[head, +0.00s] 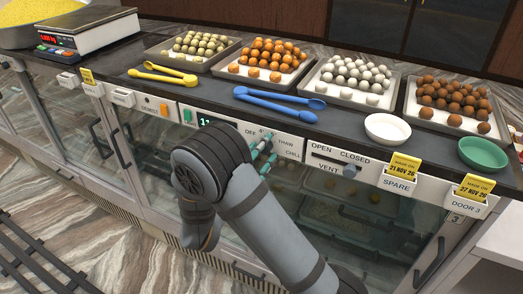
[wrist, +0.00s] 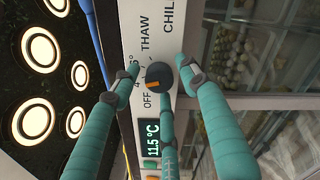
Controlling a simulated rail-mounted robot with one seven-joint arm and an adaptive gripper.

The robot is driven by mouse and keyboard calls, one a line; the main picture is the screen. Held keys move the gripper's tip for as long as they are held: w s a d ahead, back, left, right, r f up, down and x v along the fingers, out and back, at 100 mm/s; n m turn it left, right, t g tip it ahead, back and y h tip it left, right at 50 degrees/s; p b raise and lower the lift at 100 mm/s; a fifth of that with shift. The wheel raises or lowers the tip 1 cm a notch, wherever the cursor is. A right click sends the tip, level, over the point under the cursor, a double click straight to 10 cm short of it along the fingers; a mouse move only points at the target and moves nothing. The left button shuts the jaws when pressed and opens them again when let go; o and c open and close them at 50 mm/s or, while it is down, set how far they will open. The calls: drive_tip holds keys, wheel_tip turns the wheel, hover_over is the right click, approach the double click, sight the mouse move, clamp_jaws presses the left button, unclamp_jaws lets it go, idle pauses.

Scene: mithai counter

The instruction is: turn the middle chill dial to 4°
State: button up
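The dial (wrist: 158,76) is a dark round knob with an orange mark on its face, set in the white control strip. In the wrist view, the labels OFF, 4, THAW and part of CHILL lie around it, and the orange mark points toward the OFF side. My gripper (wrist: 160,72) has its teal fingers spread around the dial. A gap shows on the left; I cannot tell whether the right and lower fingers touch it. In the head view my gripper (head: 263,150) is at the strip below OFF, THAW and CHILL, largely hiding the dial.
A green display (wrist: 152,138) reads 11.5 °C. To the right in the head view is a vent slider (head: 349,171) marked OPEN and CLOSED. Blue tongs (head: 275,100) and sweet trays (head: 356,82) lie on the counter above. Glass doors (head: 345,205) are below.

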drive_tip(key=c, duration=1)
drive_tip(key=shift+n, duration=0.6)
drive_tip(key=o, duration=1.1)
drive_tip(key=shift+o, duration=0.2)
drive_tip(key=v, duration=1.2)
